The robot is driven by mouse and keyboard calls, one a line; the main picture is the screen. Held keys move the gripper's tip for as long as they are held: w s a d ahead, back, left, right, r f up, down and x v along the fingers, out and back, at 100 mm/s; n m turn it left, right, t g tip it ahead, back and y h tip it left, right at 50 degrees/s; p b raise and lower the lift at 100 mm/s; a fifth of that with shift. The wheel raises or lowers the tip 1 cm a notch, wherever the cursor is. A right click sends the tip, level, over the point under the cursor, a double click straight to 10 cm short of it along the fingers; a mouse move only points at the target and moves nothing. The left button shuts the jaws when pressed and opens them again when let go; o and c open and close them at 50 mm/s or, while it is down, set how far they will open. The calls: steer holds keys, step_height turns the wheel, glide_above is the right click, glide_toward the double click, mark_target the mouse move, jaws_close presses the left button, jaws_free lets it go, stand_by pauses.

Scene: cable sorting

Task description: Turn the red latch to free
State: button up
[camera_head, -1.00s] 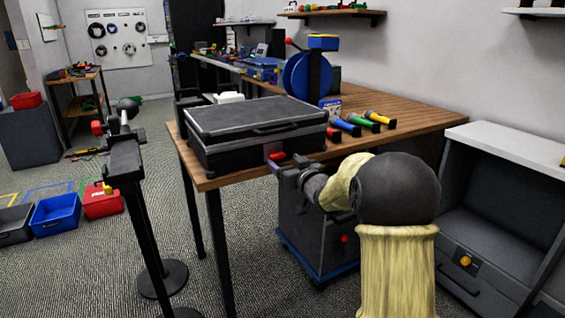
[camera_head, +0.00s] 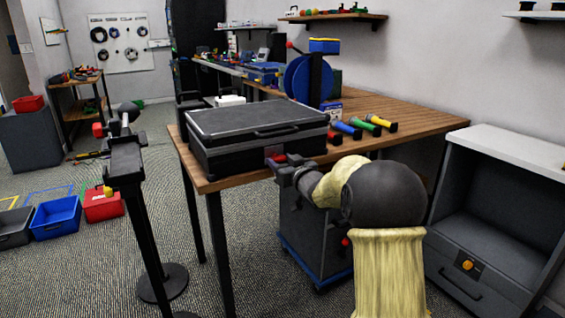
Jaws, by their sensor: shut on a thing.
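A black case (camera_head: 232,122) with a closed lid lies near the front left of the wooden workbench. The red latch (camera_head: 277,158) is low on its front side, close to the bench edge. My gripper (camera_head: 274,163) is at the case front, shut on the red latch. The fingers and part of the latch are small and partly hidden, so I cannot tell the exact angle of the latch.
Several coloured-handled tools (camera_head: 366,127) lie on the bench (camera_head: 420,114) right of the case. A blue reel (camera_head: 304,78) stands behind. A black stand (camera_head: 126,170) is at the left. A dark wheeled cabinet (camera_head: 312,235) is under the bench, and a grey cabinet (camera_head: 497,137) is at right.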

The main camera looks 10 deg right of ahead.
steer(key=shift+d, duration=0.15)
steer(key=shift+n, duration=0.3)
steer(key=n+b, duration=0.1)
steer(key=n, duration=0.3)
steer(key=shift+f+b, duration=0.1)
steer(key=shift+b, duration=0.3)
steer(key=n, duration=0.1)
steer(key=n+b, duration=0.1)
steer(key=n, duration=0.1)
steer(key=n+b, duration=0.1)
steer(key=shift+a+n, duration=0.25)
steer(key=shift+n, duration=0.05)
steer(key=n+b, duration=0.5)
steer(key=n, duration=0.3)
steer(key=shift+f+n, duration=0.1)
steer(key=shift+n, duration=0.2)
steer(key=shift+d, duration=0.15)
